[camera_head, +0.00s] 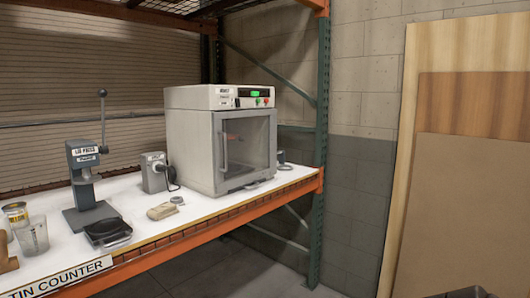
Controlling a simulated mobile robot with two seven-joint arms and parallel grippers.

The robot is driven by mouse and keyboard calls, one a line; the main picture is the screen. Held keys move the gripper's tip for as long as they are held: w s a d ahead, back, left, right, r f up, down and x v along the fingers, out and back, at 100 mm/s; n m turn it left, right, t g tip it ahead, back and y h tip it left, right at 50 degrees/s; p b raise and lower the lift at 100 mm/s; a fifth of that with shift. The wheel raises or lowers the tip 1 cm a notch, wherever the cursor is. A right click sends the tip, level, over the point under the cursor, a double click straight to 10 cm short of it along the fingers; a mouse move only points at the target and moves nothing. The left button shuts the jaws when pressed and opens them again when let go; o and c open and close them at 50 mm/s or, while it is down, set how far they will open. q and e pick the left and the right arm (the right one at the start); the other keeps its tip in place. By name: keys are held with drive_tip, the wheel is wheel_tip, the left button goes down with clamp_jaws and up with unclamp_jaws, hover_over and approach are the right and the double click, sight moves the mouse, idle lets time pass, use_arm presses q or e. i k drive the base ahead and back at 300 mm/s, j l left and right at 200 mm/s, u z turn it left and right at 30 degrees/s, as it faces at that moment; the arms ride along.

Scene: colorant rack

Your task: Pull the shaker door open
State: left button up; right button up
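The shaker (195,98) is a light grey box with a green-lit panel, standing on the white shelf counter. Its door (247,180) has a grey frame and a dark window, and it looks shut against the box. A vertical bar handle (224,151) runs along the door's left side. A small reddish shape shows dimly through the window. Neither of my grippers can be made out. A dark sliver at the lower right edge is too cut off to identify.
The white counter (145,208) has an orange front beam (215,231). A lid press (85,185), a small grey device (154,175), a tan block (162,211) and a clear cup (33,238) stand left of the shaker. A green upright (321,150) stands right. Floor in front looks clear.

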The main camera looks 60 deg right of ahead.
sight(221, 187)
drive_tip(key=z, duration=1.45)
